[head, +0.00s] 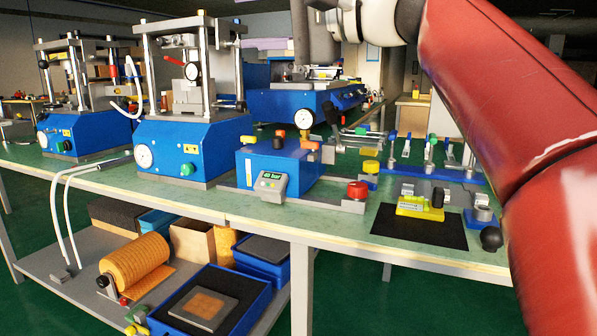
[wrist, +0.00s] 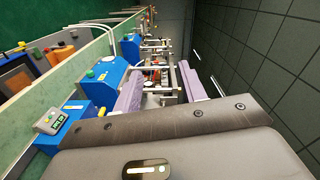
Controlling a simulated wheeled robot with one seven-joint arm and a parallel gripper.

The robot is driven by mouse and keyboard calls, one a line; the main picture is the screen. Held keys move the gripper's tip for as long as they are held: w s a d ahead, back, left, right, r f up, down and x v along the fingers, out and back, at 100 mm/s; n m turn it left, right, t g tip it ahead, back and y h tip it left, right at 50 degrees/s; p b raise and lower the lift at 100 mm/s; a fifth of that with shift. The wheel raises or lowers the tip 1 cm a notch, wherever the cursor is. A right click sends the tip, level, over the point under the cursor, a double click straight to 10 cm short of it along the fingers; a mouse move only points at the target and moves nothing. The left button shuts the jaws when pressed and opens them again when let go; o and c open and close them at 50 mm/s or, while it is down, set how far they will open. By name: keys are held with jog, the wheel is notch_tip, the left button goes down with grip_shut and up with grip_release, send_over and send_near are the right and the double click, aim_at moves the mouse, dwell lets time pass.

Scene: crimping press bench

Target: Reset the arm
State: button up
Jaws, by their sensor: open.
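My gripper (wrist: 160,78) shows in the wrist view as two pale purple fingers set well apart, with nothing held between them. In the head view my gripper (head: 262,44) is partly seen at the top centre, its purple finger pointing left, high above the bench (head: 225,213). My red arm link crosses the right side of the head view and hides part of the bench's right end. The blue presses stand behind and below the fingers in the wrist view.
A blue press (head: 185,145) with upright posts stands left of centre. A blue unit with a gauge display (head: 270,182) stands at centre. A black mat (head: 452,229) bears a yellow fixture (head: 420,210). The lower shelf holds an orange roll (head: 134,266) and bins. The bench front is mostly clear.

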jog(key=s+d+f+h+p, duration=0.1)
jog(key=s+d+f+h, duration=0.4)
jog(key=f, duration=0.9)
jog(key=s+d+f+n+g+h+p, duration=0.1)
jog(key=s+d+f+h, duration=0.5)
jog(key=f, duration=0.9)
jog(key=s+d+f+n+h+p, duration=0.1)
jog(key=s+d+f+h+p, duration=0.2)
jog(key=d+f, duration=0.6)
notch_tip(320, 180, down, 6)
jog(key=s+h, duration=0.2)
jog(key=shift+s+d+h, duration=0.2)
jog(key=shift+d+h, duration=0.05)
jog(key=shift+h, duration=0.05)
